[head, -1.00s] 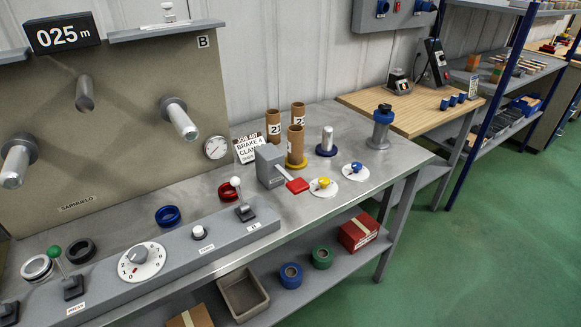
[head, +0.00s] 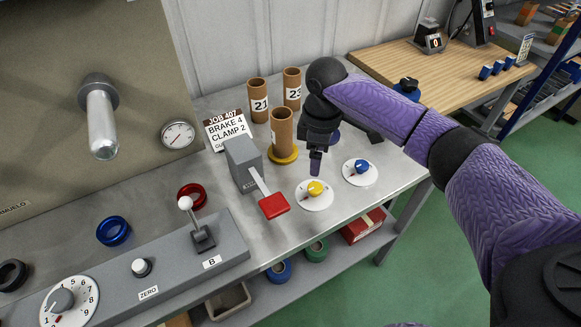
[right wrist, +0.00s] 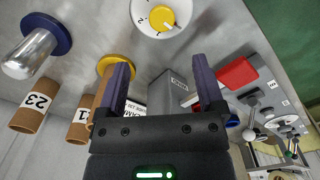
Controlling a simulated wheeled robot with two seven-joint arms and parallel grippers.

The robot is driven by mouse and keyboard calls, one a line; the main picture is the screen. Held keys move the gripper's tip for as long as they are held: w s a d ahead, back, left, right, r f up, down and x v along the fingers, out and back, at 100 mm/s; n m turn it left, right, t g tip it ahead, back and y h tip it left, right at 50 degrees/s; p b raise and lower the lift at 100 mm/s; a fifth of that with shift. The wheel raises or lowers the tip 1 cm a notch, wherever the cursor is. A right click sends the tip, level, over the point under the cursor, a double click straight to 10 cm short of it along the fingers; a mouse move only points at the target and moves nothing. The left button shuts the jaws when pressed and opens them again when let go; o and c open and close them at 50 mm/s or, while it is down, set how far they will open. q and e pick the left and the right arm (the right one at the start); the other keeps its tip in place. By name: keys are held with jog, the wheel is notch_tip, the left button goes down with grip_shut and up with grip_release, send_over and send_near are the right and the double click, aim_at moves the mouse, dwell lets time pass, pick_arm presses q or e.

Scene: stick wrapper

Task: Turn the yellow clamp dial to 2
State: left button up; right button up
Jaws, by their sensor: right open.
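The yellow clamp dial (head: 315,188) sits on a round white plate on the grey bench. It also shows at the top of the right wrist view (right wrist: 162,17), with digits around it; its exact setting is too small to read. My right gripper (head: 317,162) points down just behind and above the dial, apart from it. In the right wrist view its two purple fingers (right wrist: 163,80) are spread with nothing held between them. A job sign (head: 228,130) reads "BRAKE 4, CLAMP 2". My left gripper is not in view.
A blue dial (head: 361,168) on its own plate is right of the yellow one. A grey block with a red-ended lever (head: 273,205) stands to the left. A cardboard tube (head: 281,130) on a yellow base stands behind. The bench in front of the dial is narrow.

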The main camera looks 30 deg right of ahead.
aim_at(315, 187)
jog(key=f+b, duration=0.1)
jog(key=f, duration=0.3)
jog(key=f+b, duration=0.2)
jog(key=f, duration=0.3)
jog(key=shift+s+f, duration=0.2)
jog(key=shift+f, duration=0.1)
grip_shut()
